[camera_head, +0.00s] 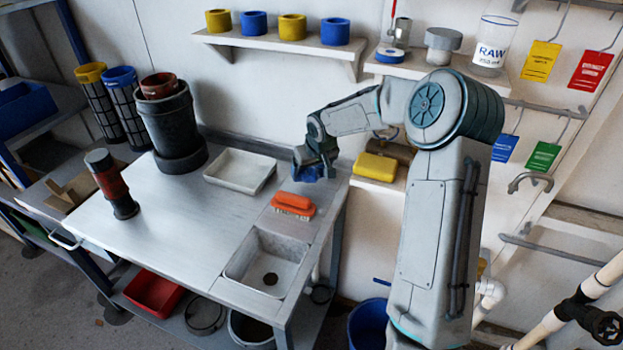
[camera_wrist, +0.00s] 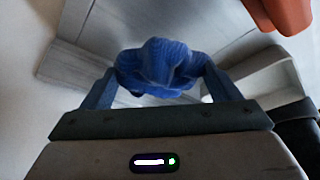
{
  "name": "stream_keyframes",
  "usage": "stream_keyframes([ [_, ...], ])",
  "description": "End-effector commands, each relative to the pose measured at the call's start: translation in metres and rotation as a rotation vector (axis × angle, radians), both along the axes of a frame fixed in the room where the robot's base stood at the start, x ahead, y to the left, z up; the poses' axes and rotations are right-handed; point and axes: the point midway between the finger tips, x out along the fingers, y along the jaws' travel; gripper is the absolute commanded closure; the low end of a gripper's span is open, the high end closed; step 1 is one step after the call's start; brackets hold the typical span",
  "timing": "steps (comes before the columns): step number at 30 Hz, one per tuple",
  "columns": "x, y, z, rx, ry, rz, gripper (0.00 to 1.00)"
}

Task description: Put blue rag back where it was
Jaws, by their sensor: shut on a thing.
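My gripper (camera_wrist: 157,88) is shut on the blue rag (camera_wrist: 156,64), which is bunched between the two fingers in the wrist view. In the head view my gripper (camera_head: 317,165) is low over the back right corner of the steel table (camera_head: 175,220), and only a little of the blue rag (camera_head: 312,174) shows beneath it. I cannot tell whether the rag touches the table.
An orange brush (camera_head: 293,205) lies just in front of my gripper, near the sink (camera_head: 268,262). A white tray (camera_head: 240,170) is to the left. A yellow sponge (camera_head: 375,167) sits on a small shelf to the right. The table's middle is clear.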

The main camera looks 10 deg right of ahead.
Motion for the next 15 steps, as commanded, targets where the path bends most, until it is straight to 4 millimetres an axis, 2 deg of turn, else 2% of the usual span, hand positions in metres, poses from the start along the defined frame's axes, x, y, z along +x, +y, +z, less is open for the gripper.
stream_keyframes([
  [8, 0.0, 0.001, -0.035, 0.0, 0.002, 0.001, 0.35],
  [15, 0.0, 0.0, -0.036, 0.0, 0.001, 0.0, 0.35],
])
